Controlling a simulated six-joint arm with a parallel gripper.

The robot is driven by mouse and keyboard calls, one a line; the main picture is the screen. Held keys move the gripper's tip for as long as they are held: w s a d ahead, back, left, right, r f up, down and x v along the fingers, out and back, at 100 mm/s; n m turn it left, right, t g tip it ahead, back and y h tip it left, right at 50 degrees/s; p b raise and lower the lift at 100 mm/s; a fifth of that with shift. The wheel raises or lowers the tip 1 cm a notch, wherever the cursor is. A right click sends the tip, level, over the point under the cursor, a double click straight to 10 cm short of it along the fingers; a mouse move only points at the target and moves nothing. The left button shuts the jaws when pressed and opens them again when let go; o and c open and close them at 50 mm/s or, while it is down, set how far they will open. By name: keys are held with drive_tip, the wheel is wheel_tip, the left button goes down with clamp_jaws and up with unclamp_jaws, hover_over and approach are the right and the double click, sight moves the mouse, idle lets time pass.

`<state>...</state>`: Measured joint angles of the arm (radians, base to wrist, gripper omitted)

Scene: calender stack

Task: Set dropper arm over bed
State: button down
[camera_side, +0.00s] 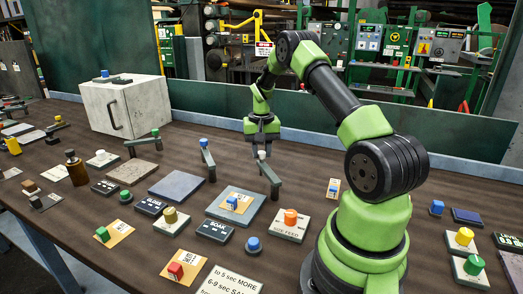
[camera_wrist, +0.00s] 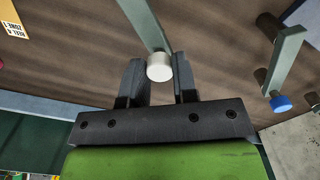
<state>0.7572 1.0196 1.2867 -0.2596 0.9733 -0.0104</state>
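An arm with a white knob (camera_side: 262,155) stands behind the blue-grey slab (camera_side: 219,207), its grey bar (camera_side: 269,174) slanting down to the right. In the wrist view the white knob (camera_wrist: 159,67) shows between my fingertips. My gripper (camera_side: 262,143) points down just above this knob, fingers apart. Whether a finger touches the knob I cannot tell. A similar arm with a blue knob (camera_side: 203,143) stands to the left, beside a dark grey slab (camera_side: 176,185). A third arm with a green knob (camera_side: 155,133) stands by a brown slab (camera_side: 132,173). Which arm is the dropper is not readable.
An orange knob on a labelled plate (camera_side: 290,225) sits in front of the white-knob arm. A concrete box (camera_side: 124,105) stands at the back left. Several buttons and labels crowd the front.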

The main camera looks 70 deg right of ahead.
drive_tip(key=shift+w+a, duration=0.1)
drive_tip(key=a+n, duration=0.3)
drive_tip(key=n, duration=0.1)
drive_tip(key=w+a+n, duration=0.1)
drive_tip(key=a+n, duration=0.2)
drive_tip(key=n, duration=0.1)
drive_tip(key=a+n, duration=0.3)
drive_tip(key=n, duration=0.1)
drive_tip(key=shift+w+a+n, duration=0.2)
drive_tip(key=shift+w+n, duration=0.1)
drive_tip(key=shift+w, duration=0.05)
drive_tip(key=shift+s+a+n, duration=0.35)
drive_tip(key=shift+a+n, duration=0.25)
drive_tip(key=shift+n, duration=0.3)
drive_tip(key=shift+s+a+n, duration=0.3)
drive_tip(key=shift+a+n, duration=0.3)
drive_tip(key=shift+n, duration=0.3)
drive_tip(key=c, duration=0.9)
unclamp_jaws()
